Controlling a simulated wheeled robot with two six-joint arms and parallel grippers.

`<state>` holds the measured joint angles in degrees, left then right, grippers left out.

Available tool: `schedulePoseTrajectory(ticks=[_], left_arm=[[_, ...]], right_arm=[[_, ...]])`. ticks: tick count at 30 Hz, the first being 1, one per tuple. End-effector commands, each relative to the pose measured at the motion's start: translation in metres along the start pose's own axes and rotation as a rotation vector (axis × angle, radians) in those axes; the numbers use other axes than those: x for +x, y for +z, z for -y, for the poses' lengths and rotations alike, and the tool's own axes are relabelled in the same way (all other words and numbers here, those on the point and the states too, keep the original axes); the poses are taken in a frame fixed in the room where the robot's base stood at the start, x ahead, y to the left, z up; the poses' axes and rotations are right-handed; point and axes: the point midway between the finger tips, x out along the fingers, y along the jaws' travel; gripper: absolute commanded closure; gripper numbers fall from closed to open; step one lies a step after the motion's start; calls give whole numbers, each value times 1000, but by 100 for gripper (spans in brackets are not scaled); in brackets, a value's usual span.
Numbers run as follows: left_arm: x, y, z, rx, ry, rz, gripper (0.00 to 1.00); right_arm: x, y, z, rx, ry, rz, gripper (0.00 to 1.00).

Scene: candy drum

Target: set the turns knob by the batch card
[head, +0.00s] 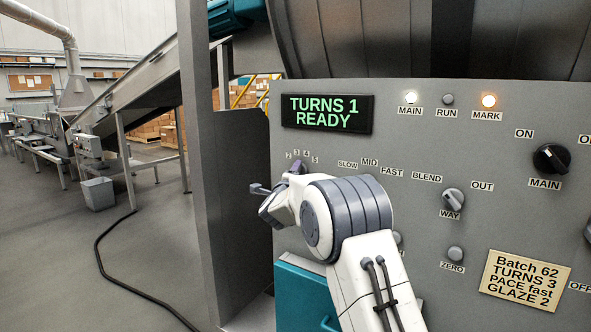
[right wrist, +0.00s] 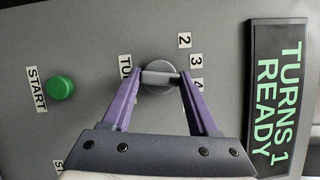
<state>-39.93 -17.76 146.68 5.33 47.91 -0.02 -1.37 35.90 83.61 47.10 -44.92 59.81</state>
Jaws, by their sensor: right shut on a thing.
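The turns knob (right wrist: 160,88) is a round grey dial with a raised bar. In the right wrist view the bar lies across the picture, roughly toward the 3 on the scale (right wrist: 196,61); its exact setting is unclear. My right gripper (right wrist: 161,76) is shut on the knob, a purple finger at each end of the bar. In the head view the right gripper (head: 297,168) hides most of the knob below the numbers. The display (head: 327,113) reads TURNS 1 READY. The batch card (head: 524,280) reads Batch 62, TURNS 3, PACE fast, GLAZE 2. My left gripper is out of view.
A green START button (right wrist: 60,87) is near the knob. The WAY knob (head: 453,201), ZERO button (head: 455,254) and black MAIN knob (head: 551,159) are farther right.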

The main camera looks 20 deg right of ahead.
Motion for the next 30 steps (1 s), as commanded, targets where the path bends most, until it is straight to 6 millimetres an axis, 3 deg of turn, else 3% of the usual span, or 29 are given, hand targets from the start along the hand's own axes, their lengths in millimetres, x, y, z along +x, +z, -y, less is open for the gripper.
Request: schedulePoseTrajectory(ticks=[1,6,15,30], left_arm=[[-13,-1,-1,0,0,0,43],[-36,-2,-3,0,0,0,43],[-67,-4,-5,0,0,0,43],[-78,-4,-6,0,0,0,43]], right_arm=[[0,2,6,-39,20,1,96],[0,2,7,-171,75,2,96],[0,2,5,-336,143,2,96],[0,1,0,-411,173,2,96]])
